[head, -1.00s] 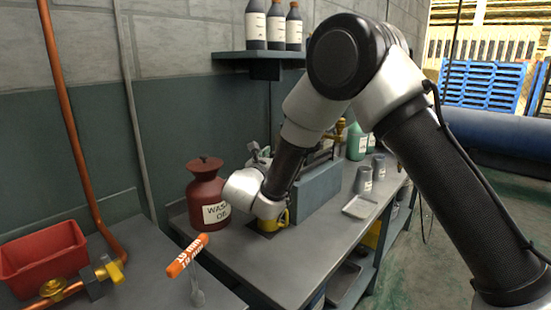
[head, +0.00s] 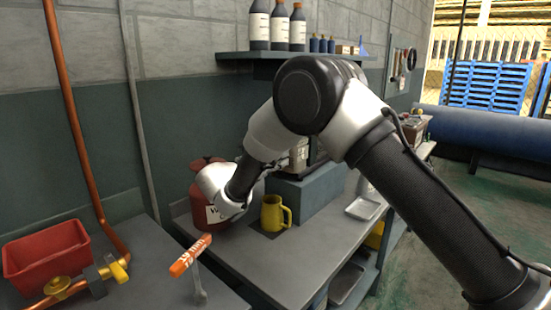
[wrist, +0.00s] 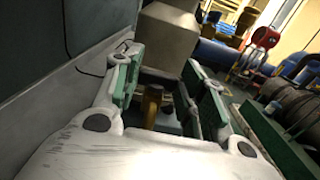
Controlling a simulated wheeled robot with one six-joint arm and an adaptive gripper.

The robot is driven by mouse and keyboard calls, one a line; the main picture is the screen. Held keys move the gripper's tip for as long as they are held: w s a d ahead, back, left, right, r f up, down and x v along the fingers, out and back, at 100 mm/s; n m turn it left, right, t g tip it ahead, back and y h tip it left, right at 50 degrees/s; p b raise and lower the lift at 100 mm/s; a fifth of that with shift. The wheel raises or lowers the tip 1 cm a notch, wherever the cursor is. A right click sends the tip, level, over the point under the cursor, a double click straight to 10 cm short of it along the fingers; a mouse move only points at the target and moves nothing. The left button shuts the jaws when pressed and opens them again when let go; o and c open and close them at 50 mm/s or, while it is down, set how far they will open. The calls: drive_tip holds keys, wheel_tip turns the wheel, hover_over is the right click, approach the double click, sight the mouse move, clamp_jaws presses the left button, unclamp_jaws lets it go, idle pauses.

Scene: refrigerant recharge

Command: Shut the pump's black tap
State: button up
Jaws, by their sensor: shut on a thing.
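My gripper (wrist: 162,76) shows in the wrist view as two fingers with green pads. A dark bar (wrist: 165,74) lies between the pads, with an upright brass piece (wrist: 153,105) just below it. The bar looks like the pump's black tap, but it is dark and small. In the head view my arm reaches over the bench toward the red waste-oil can, and my wrist hides most of the pump and the fingertips.
A yellow mug (head: 272,213) stands on the bench in front of the block. The red can (head: 212,214) is close behind my wrist.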

drive_tip(key=o, duration=1)
drive_tip(key=v, duration=0.7)
drive_tip(key=shift+s, duration=0.2)
drive_tip(key=shift+a, duration=0.15)
